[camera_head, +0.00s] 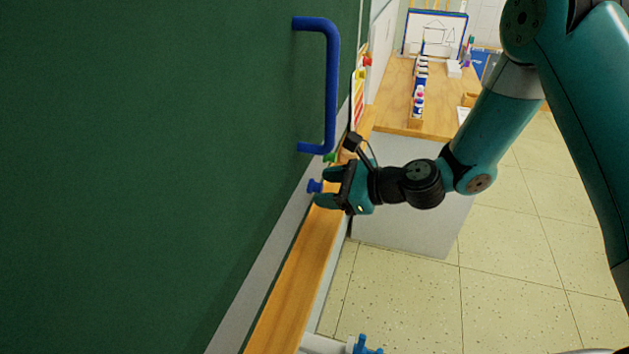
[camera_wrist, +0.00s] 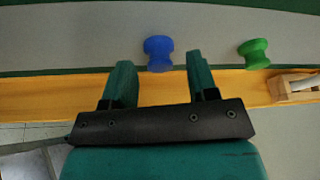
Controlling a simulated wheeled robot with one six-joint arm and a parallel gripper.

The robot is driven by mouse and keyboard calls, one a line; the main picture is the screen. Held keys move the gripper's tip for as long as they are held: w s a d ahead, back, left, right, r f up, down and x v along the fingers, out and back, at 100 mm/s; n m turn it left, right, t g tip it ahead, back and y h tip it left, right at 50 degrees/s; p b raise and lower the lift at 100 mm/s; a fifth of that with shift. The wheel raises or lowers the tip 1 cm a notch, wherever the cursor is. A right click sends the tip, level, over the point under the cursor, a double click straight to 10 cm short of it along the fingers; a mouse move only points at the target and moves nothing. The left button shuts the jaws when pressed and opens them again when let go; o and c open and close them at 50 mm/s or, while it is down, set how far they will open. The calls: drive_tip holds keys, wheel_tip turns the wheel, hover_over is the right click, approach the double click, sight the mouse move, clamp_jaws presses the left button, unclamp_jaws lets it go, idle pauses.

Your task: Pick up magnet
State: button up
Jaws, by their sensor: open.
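A blue magnet (camera_wrist: 158,53) sticks out from the grey strip below the green chalkboard. In the wrist view it lies just ahead of my gripper (camera_wrist: 160,78), between the lines of the two fingers, with no contact seen. The same blue magnet (camera_head: 314,186) shows in the head view at the left of my gripper (camera_head: 322,188). A green magnet (camera_wrist: 254,53) sits on the same strip to the right. In the head view the green magnet (camera_head: 329,157) is partly hidden behind my gripper. My gripper is open and nothing is between its fingers.
A wooden ledge (camera_head: 300,290) runs below the strip, under my gripper. A blue handle (camera_head: 333,85) stands out from the green chalkboard (camera_head: 150,180). A wooden-topped cabinet (camera_head: 390,108) with paint bottles (camera_head: 419,95) stands behind. The tiled floor at right is clear.

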sight(309, 162)
drive_tip(key=shift+w+a+f, duration=0.2)
drive_tip(key=shift+w+a, duration=0.05)
drive_tip(key=shift+a, duration=0.25)
drive_tip(key=c, duration=0.8)
drive_tip(key=shift+c, duration=0.2)
drive_tip(key=shift+r, duration=0.15)
drive_tip(key=shift+d+r+b, duration=0.15)
drive_tip(key=shift+b, duration=0.2)
wheel_tip(309, 162, up, 6)
drive_tip(key=shift+r, duration=0.1)
drive_tip(key=s+d+b, duration=0.2)
drive_tip(key=s+d, duration=0.1)
drive_tip(key=d, duration=0.6)
drive_tip(key=s+d+b, duration=0.3)
drive_tip(key=s+d, duration=0.1)
drive_tip(key=d, duration=0.5)
drive_tip(key=shift+s+d, duration=0.15)
drive_tip(key=shift+s, duration=0.15)
